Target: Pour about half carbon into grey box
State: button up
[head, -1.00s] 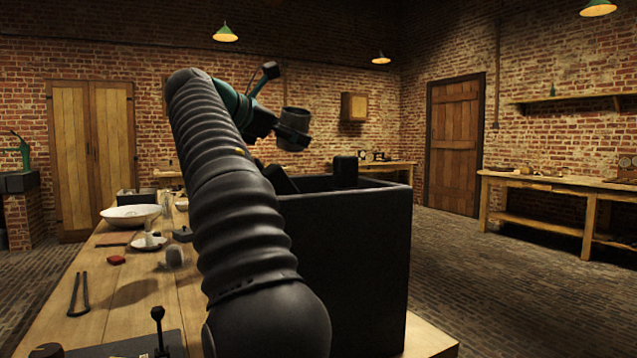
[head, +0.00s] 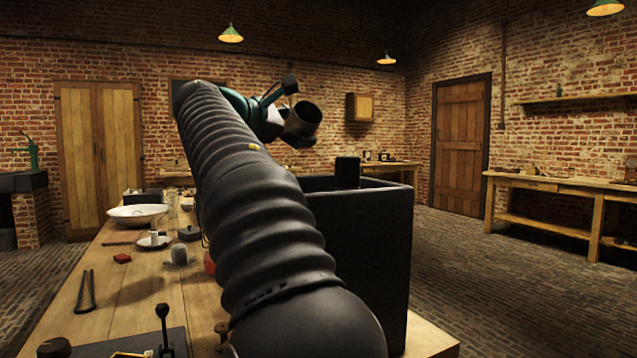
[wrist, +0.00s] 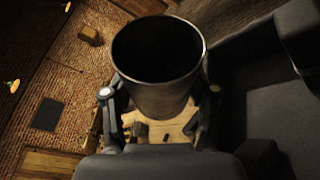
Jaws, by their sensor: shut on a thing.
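My gripper (wrist: 160,97) is shut on a dark grey metal cup (wrist: 158,72), with one finger on each side. In the head view the cup (head: 302,120) is held high and tilted, its mouth toward the upper right. It is above and behind the left part of the big dark grey box (head: 365,250), apart from it. In the wrist view the cup's mouth faces the camera; its inside is dark and I cannot make out any carbon. The box (wrist: 262,95) shows at right in the wrist view. My arm hides the box's left side.
A black block (head: 347,172) sticks up above the box's rim. The wooden table (head: 140,290) at left holds a white bowl (head: 138,215), a small white cup on a saucer (head: 154,240), tongs (head: 86,292) and a red piece (head: 122,258). Free floor lies right of the box.

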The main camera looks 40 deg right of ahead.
aim_at(301, 125)
jog(key=shift+r+m+b, duration=0.15)
jog(key=shift+m+b, duration=0.15)
jog(key=shift+m, duration=0.1)
jog(key=shift+r+m, duration=0.3)
jog(key=shift+m, duration=0.1)
jog(key=f+m+h+b, duration=0.1)
jog(key=b, duration=0.2)
jog(key=shift+s+m, duration=0.1)
jog(key=shift+m, duration=0.3)
jog(key=shift+s+r+m+t+h+b, duration=0.3)
jog(key=shift+s+r+m+b, duration=0.1)
jog(key=shift+s+r+m, duration=0.1)
jog(key=shift+w+a, duration=0.1)
jog(key=shift+a, duration=0.2)
jog(key=shift+d+r, duration=0.1)
jog(key=shift+d, duration=0.05)
jog(key=shift+s+d, duration=0.1)
jog(key=shift+s, duration=0.15)
jog(key=shift+s+r+m+h+b, duration=0.15)
jog(key=shift+r+m+h+b, duration=0.1)
jog(key=shift+m+b, duration=0.25)
jog(key=shift+s+r+m+h+b, duration=0.15)
jog(key=shift+m+h+b, duration=0.1)
jog(key=shift+m, duration=0.45)
jog(key=shift+s+a+f+m+h+b, duration=0.2)
jog(key=shift+f+m+h+b, duration=0.15)
jog(key=shift+m+b, duration=0.7)
dwell(1.7)
